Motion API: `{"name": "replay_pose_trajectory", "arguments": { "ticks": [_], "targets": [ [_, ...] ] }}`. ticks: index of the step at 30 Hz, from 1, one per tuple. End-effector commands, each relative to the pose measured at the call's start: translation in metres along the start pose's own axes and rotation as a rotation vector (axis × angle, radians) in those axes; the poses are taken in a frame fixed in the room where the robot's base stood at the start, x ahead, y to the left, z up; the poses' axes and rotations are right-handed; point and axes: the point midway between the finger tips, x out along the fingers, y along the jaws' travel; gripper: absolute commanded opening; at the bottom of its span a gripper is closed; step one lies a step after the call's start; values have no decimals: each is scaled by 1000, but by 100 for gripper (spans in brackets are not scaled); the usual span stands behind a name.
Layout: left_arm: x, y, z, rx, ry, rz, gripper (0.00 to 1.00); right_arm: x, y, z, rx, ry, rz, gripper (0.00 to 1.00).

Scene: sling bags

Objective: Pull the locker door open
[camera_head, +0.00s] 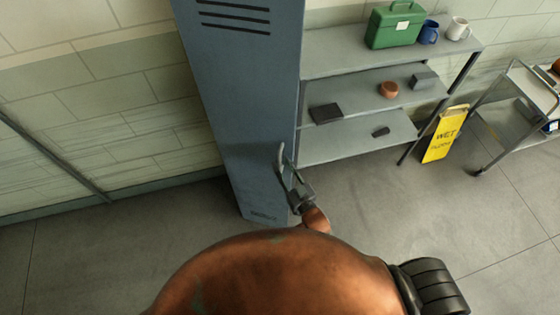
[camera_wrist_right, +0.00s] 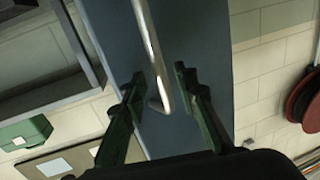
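The tall blue-grey locker (camera_head: 240,90) stands upright, with vent slots near its top; its door looks closed. A pale metal bar handle (camera_head: 280,155) is on the right part of its front. My right gripper (camera_head: 288,172) is at the lower part of the handle. In the right wrist view, the open fingers of my right gripper (camera_wrist_right: 160,76) stand on either side of the handle (camera_wrist_right: 154,50), near its bent end, with a gap to each finger. I cannot tell how deep the bar sits between them. My left gripper is not in view.
Right of the locker is a grey shelf unit (camera_head: 345,87) with a green box (camera_head: 393,28), mugs and small items. A yellow wet-floor sign (camera_head: 445,135) and a metal cart (camera_head: 510,110) stand further right. The floor (camera_head: 400,205) before the locker looks clear.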

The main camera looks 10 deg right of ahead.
Motion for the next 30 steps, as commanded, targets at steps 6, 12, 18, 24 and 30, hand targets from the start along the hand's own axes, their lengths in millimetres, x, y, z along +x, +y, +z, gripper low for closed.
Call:
{"name": "replay_pose_trajectory", "arguments": {
  "ticks": [6, 12, 18, 24, 30],
  "targets": [
    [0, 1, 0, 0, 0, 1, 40, -49, 0, 2, -1, -4, 1, 28],
    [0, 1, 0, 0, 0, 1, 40, -80, 0, 1, -2, -3, 1, 28],
    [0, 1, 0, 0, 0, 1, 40, -93, 0, 0, -2, -2, 0, 28],
    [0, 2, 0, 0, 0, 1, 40, -94, 0, 0, -1, -2, 0, 28],
    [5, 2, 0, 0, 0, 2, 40, -94, 1, 21, -2, -31, -1, 17]
  ]
}}
